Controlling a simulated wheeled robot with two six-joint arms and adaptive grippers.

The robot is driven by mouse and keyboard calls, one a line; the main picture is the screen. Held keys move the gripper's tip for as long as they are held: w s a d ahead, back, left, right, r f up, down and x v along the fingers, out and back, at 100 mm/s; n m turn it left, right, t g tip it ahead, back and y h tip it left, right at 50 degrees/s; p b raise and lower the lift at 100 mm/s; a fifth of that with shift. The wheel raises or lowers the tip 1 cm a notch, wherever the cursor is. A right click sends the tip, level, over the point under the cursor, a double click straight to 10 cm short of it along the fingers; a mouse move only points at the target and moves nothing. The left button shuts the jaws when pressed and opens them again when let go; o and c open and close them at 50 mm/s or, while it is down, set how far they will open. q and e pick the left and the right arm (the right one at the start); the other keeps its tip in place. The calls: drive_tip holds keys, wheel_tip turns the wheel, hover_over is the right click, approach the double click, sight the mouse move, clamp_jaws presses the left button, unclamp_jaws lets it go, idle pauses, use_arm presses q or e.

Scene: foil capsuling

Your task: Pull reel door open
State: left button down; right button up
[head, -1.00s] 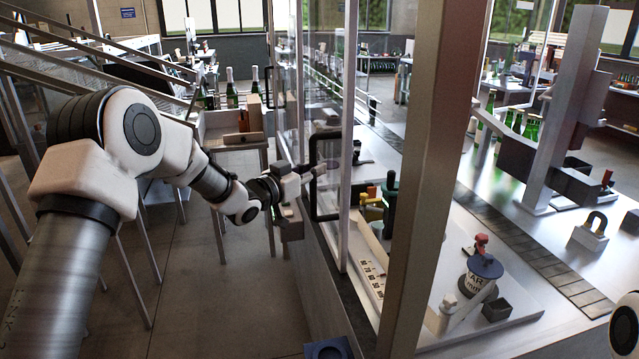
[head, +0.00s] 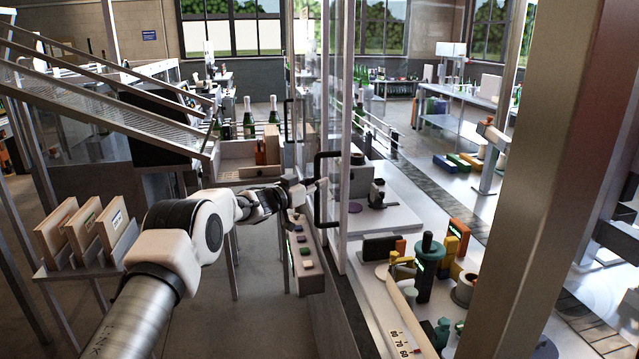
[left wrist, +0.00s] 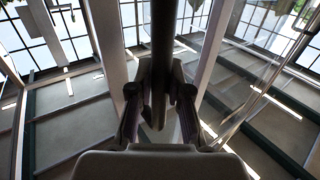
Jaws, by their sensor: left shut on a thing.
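The reel door (head: 338,110) is a clear panel in a pale frame, in the middle of the head view. A black bar handle (head: 318,190) stands upright on it. My left gripper (head: 316,186) reaches in from the left and is shut on the handle. In the left wrist view the dark handle bar (left wrist: 162,45) runs down between the fingers of my left gripper (left wrist: 160,105). The fingertips are partly hidden by the bar in the head view. My right gripper is not in view.
A thick metal post (head: 530,170) blocks part of the right side. Behind the door, a worktop holds a green-topped device (head: 426,265) and a ruler strip (head: 402,335). A button box (head: 305,255) is below my left gripper. Wooden panels (head: 85,228) stand at left.

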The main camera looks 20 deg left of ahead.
use_arm(q)
drive_tip(key=shift+w+a, duration=0.55)
drive_tip(key=shift+w, duration=0.3)
drive_tip(key=c, duration=1.1)
unclamp_jaws()
drive_tip(key=v, duration=1.1)
drive_tip(key=shift+s+a, duration=0.15)
drive_tip(key=shift+s, duration=0.2)
drive_tip(key=shift+f, duration=0.1)
